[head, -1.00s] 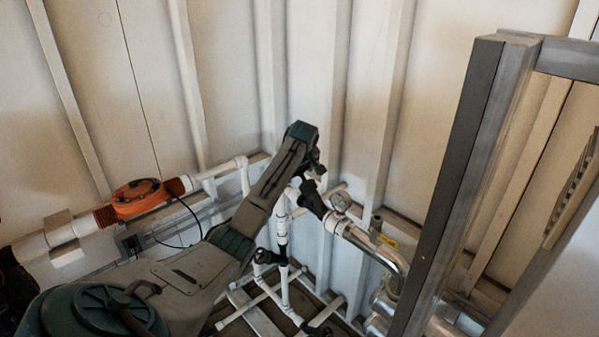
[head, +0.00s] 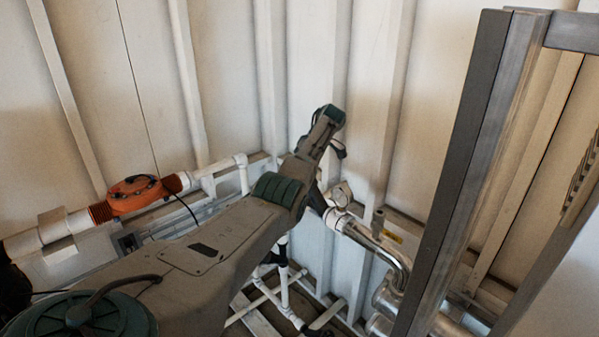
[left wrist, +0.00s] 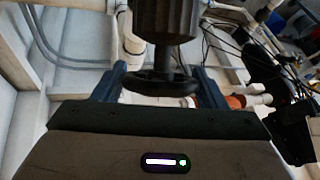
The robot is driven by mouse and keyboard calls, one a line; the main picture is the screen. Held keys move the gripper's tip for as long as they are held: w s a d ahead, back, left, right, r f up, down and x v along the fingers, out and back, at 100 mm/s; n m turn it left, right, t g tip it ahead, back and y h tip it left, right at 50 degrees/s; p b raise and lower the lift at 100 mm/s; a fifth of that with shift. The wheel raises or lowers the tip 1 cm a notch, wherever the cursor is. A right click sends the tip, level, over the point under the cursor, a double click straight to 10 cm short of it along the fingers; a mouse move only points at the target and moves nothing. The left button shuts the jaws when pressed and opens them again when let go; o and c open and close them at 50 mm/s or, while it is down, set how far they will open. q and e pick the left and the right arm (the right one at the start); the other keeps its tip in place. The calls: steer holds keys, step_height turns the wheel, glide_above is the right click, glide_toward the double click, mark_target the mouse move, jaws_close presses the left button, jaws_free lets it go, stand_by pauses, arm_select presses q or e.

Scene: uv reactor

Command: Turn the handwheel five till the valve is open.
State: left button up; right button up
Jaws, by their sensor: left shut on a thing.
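A black handwheel (left wrist: 160,84) shows in the left wrist view, with a thick dark ribbed body (left wrist: 162,20) above it. My left gripper (left wrist: 158,76) has one blue-grey finger on each side of the wheel and is shut on it. In the head view my left arm reaches from the lower left to the pipework in the middle. There the wheel cannot be made out; the arm covers that part. I cannot tell from the pictures how far the valve is open. My right gripper is in neither view.
An orange fitting (head: 137,194) sits on the white pipe at the left. A shiny metal pipe (head: 372,243) bends down right of my wrist, by a partly covered gauge (head: 341,193). A grey metal frame post (head: 460,175) stands to the right. Ribbed white walls close off the back.

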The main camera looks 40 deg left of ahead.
arm_select(q)
steer(key=shift+f+g+b, duration=0.1)
steer(key=shift+g+b, duration=0.2)
steer(key=shift+b, duration=0.05)
stand_by(0.5)
steer(key=o, duration=1)
steer(key=shift+c, duration=0.2)
